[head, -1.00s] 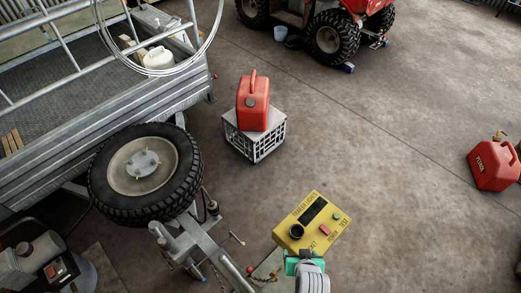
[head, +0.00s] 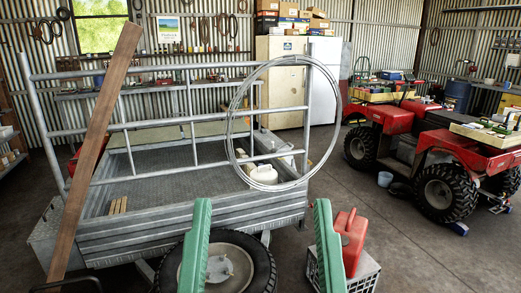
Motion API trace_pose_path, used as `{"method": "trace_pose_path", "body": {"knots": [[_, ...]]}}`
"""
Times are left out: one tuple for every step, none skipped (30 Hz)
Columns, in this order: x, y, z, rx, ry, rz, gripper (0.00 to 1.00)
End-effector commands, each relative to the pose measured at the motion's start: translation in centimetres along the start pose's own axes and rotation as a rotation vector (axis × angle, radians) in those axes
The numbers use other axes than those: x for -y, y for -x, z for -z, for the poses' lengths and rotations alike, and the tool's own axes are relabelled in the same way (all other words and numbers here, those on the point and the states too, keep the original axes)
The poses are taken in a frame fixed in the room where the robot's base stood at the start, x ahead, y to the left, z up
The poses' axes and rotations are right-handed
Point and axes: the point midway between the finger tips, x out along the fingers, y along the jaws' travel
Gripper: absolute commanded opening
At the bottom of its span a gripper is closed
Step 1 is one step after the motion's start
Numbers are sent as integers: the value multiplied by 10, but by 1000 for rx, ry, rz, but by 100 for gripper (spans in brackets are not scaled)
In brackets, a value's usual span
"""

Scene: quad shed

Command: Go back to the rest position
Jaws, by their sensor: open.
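My gripper (head: 262,206) shows at the bottom middle of the head view. Its two green fingers point up and stand wide apart. Nothing is held between them; the trailer's front wall and the spare tyre (head: 258,262) show behind the gap. The rest of my arm is out of view. The right finger partly overlaps the red fuel can (head: 350,238), which stands upright on a grey crate (head: 366,275). I cannot see any contact between the fingers and these things.
A galvanised trailer (head: 150,235) with a railed frame fills the left and middle. A coil of wire (head: 232,135) hangs on its rail. A brown plank (head: 95,150) leans at the left. A red quad bike (head: 435,145) stands at right. Concrete floor (head: 420,250) is clear at lower right.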

Motion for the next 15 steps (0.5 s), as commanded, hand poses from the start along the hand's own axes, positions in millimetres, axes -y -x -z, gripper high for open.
{"method": "trace_pose_path", "body": {"knots": [[3,-18,37,-18,-4,5,75],[2,-30,51,-11,-3,3,75],[2,-41,66,-9,-4,3,75],[2,-49,78,-8,-4,4,75],[2,-57,89,-8,-5,4,75],[3,-68,105,-7,-6,5,75],[3,-77,117,-7,-6,5,75],[3,-85,129,-6,-7,6,75],[3,-97,146,-6,-8,7,75],[4,-106,158,-5,-9,7,75],[4,-114,171,-5,-10,8,75],[4,-126,188,-4,-11,9,75],[4,-135,201,-4,-11,9,75],[5,-144,213,-4,-12,10,75],[5,-155,230,-3,-13,11,75]]}}
